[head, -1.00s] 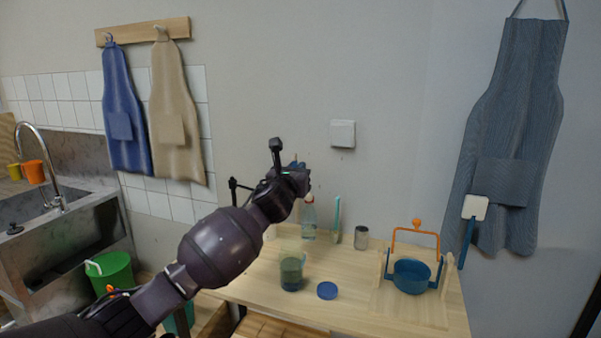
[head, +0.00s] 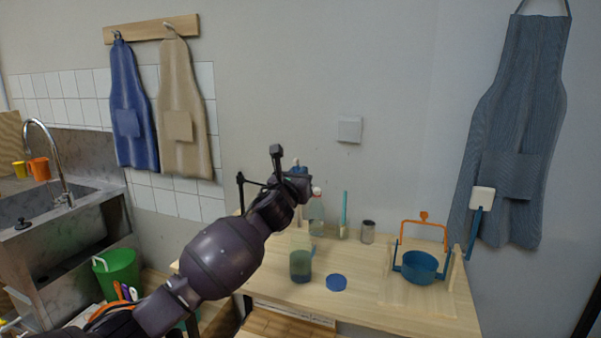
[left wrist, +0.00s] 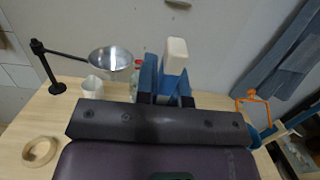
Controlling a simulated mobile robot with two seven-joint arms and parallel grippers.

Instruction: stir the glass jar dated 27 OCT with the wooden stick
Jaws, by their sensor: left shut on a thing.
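A glass jar (head: 301,266) with green-blue glaze stands open on the wooden table; its date is not readable. A round blue lid (head: 336,283) lies to its right. My left gripper (head: 303,181) is up behind the jar, near a clear bottle (head: 316,226). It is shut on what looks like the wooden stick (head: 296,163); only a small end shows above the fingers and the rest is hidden. In the left wrist view my blue gripper fingers (left wrist: 165,83) have a pale block-like end (left wrist: 176,48) above them. My right gripper is not in view.
A turquoise stick-like tool (head: 343,212), a metal can (head: 368,232) and a blue pot (head: 419,268) in a frame stand rightward. In the wrist view are a stand with a metal bowl (left wrist: 110,60), a white cup (left wrist: 93,86) and a tape roll (left wrist: 40,151).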

